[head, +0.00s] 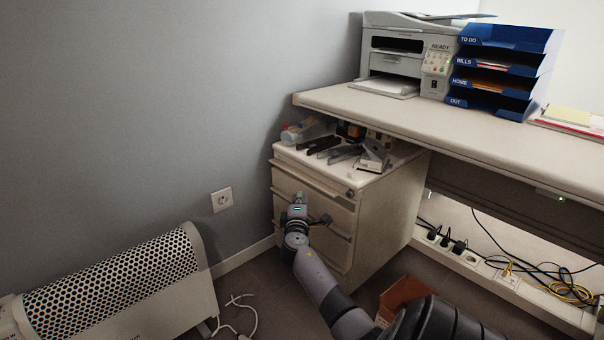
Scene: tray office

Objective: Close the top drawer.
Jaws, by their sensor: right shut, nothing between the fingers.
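The pale drawer cabinet (385,215) stands under the left end of the desk, with drawers stacked in its front. The top drawer (322,186) looks flush or nearly flush with the cabinet; I see no clear gap, but a small one is hard to rule out. My right gripper (302,205) is shut and empty, in front of the upper drawers, and hides part of their fronts. I cannot tell whether it touches the drawer front. My left gripper is not in view.
Staplers and other office items (340,150) lie on the cabinet top. The desk (460,130) overhangs it, with a printer (400,60) and blue trays (500,75). A white heater (120,285) stands at lower left, an orange-brown box (400,295) on the floor, cables (540,280) at right.

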